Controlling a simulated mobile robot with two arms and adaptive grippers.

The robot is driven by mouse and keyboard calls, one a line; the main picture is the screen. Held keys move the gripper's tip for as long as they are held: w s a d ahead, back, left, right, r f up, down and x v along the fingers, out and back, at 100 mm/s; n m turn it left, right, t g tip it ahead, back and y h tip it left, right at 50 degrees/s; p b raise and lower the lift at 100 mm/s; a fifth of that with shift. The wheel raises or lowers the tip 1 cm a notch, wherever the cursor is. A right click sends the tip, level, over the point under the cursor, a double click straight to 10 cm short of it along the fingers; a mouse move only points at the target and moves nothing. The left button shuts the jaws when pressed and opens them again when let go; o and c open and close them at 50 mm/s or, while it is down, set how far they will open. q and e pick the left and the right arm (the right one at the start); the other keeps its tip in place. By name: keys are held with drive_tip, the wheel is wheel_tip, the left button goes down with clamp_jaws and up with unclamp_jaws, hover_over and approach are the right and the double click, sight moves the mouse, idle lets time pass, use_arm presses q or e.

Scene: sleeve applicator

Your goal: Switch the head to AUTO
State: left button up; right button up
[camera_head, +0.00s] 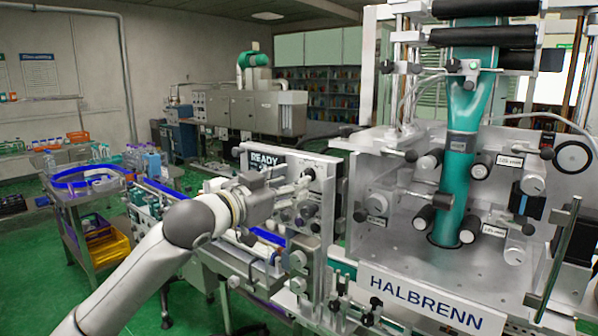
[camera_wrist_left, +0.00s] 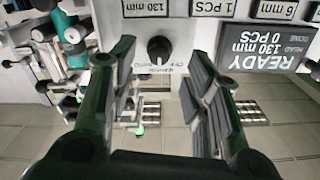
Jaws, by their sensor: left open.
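The head selector is most likely the black rotary knob (camera_wrist_left: 160,48) on the pale control panel, seen in the left wrist view with small lettering around it that I cannot read clearly. A light mark on the knob shows, but its setting cannot be told. My left gripper (camera_wrist_left: 158,75) is open and empty, its dark fingers either side of the knob in that picture and apart from it. In the head view my left gripper (camera_head: 295,190) is in front of the control panel (camera_head: 330,190) and hides part of it. My right gripper is not in view.
The display (camera_wrist_left: 265,47) appears upside down in the wrist view and reads READY, 130 mm, 0 PCS; it also shows in the head view (camera_head: 264,160). Small value displays (camera_wrist_left: 228,9) sit beside the knob. The HALBRENN machine (camera_head: 425,300) with its green sleeve film stands right; a conveyor runs left.

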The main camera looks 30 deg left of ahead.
use_arm(q)
drive_tip(key=shift+w+d+p, duration=0.2)
drive_tip(key=shift+w+p, duration=0.4)
drive_tip(key=shift+w, duration=1.25)
clamp_jaws()
